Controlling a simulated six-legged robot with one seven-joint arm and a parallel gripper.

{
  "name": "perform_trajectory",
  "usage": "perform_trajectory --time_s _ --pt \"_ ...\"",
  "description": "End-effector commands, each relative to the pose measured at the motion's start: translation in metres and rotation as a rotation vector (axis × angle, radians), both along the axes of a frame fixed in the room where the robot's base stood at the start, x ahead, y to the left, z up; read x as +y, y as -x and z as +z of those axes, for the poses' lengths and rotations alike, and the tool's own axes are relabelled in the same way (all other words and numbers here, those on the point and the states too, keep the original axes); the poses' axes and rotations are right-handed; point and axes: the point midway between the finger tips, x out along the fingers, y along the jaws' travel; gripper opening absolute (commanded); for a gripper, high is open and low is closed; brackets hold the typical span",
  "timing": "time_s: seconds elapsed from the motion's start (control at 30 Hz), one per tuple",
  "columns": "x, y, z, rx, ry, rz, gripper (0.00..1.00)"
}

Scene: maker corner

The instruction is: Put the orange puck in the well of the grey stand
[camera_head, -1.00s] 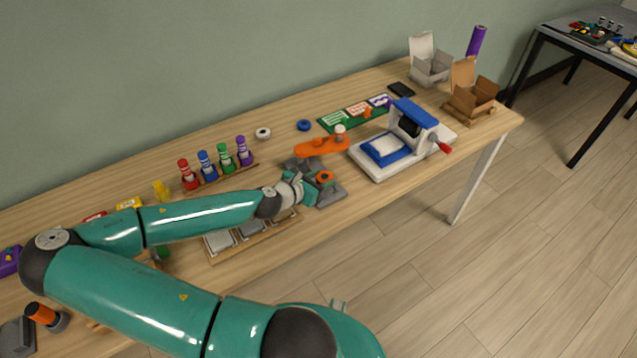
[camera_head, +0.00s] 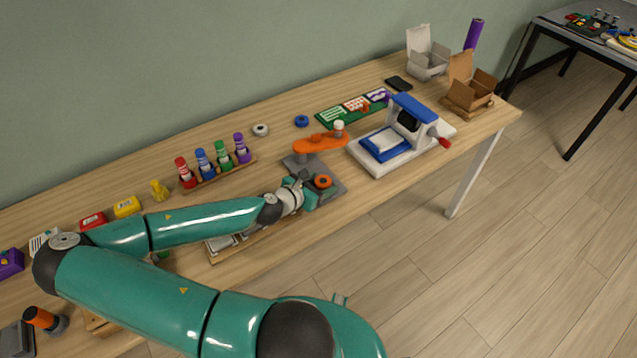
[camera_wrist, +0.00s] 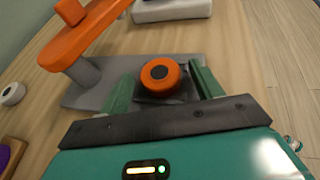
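The orange puck (camera_head: 323,181), a ring with a dark centre, is at the front part of the grey stand (camera_head: 339,191), below its orange arm (camera_head: 316,145). In the wrist view the puck (camera_wrist: 147,76) lies over a dark square area of the stand (camera_wrist: 85,94), where the well appears to be. How deep it sits I cannot tell. My gripper (camera_wrist: 162,70) is low over the stand. Its two green fingers stand on either side of the puck, with a small gap showing on each side. In the head view my gripper (camera_head: 310,190) partly hides the stand.
The stand's orange arm (camera_wrist: 80,40) rises on a post close to my gripper's left. A white and blue press (camera_head: 375,160) stands to the right. A rack of coloured bottles (camera_head: 215,173) is to the left. A wooden tray (camera_head: 240,246) lies beneath my forearm at the table's front edge.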

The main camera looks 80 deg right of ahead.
Motion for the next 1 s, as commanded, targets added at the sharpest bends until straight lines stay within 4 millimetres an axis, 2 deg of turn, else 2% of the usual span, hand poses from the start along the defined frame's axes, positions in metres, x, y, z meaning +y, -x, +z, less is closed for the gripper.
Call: perform_trajectory --time_s 0.27,0.8,1.0 --pt "0.002 -0.003 0.004 -0.001 -0.001 0.001 0.65" --pt "0.071 -0.038 0.036 -0.001 0.000 0.004 0.65" --pt "0.091 -0.048 0.046 -0.001 -0.001 0.002 0.65"
